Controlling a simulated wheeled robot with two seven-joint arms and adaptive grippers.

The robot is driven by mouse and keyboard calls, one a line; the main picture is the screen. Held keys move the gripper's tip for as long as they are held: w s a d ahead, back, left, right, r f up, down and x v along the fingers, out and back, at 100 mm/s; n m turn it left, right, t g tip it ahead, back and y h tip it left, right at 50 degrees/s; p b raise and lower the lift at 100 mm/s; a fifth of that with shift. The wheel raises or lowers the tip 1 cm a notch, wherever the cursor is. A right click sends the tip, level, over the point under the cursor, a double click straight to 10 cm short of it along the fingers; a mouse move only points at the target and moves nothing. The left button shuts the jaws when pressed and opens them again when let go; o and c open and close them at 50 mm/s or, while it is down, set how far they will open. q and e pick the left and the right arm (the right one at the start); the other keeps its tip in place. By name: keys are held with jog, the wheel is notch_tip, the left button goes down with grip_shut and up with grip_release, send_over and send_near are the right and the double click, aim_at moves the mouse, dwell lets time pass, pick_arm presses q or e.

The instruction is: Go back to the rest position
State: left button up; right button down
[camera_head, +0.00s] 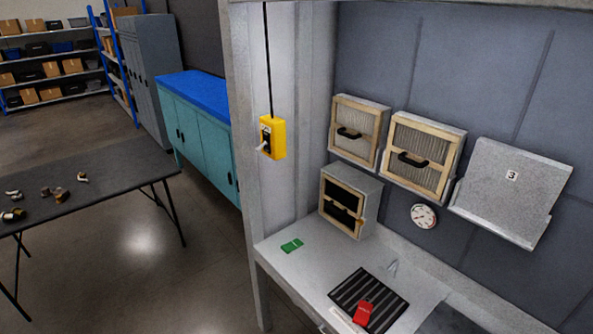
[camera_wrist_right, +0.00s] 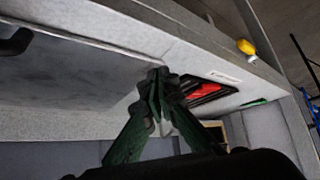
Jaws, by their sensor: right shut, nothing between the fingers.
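My right gripper (camera_wrist_right: 156,92) shows in the right wrist view with its dark green fingers together. It is shut and empty, and a grey bench surface lies beyond it. A red card (camera_wrist_right: 202,90) on a dark striped mat (camera_wrist_right: 222,95) shows just to the right of the fingertips, apart from them in the picture. In the head view the same red card (camera_head: 363,312) and mat (camera_head: 345,290) lie on the bench. Neither gripper shows in the head view. My left gripper is not in view.
The grey bench (camera_head: 285,262) carries a green card (camera_head: 292,245) and a wood-framed box (camera_head: 345,205). Framed filters (camera_head: 357,130) and a plate marked 3 (camera_head: 510,195) hang above. A yellow switch box (camera_head: 272,138) hangs at the post. A dark table (camera_head: 100,180) with small parts stands left; floor between is free.

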jog(key=s+d+f+g, duration=0.1)
jog(key=s+g, duration=0.1)
jog(key=s, duration=0.7)
jog(key=s+d+f+g, duration=0.2)
jog(key=s, duration=0.6)
notch_tip(320, 180, down, 32)
jog(key=s+a+n+g+b, duration=0.1)
jog(key=a+g+b, duration=0.1)
jog(key=b, duration=0.2)
pick_arm(q)
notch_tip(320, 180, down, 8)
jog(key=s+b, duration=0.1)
jog(key=b, duration=0.2)
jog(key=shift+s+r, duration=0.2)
pick_arm(e)
jog(key=s+f+g, duration=0.1)
jog(key=s+f, duration=1.9)
jog(key=f, duration=0.3)
jog(key=shift+d+n+y, duration=0.2)
jog(key=shift+n+y, duration=0.1)
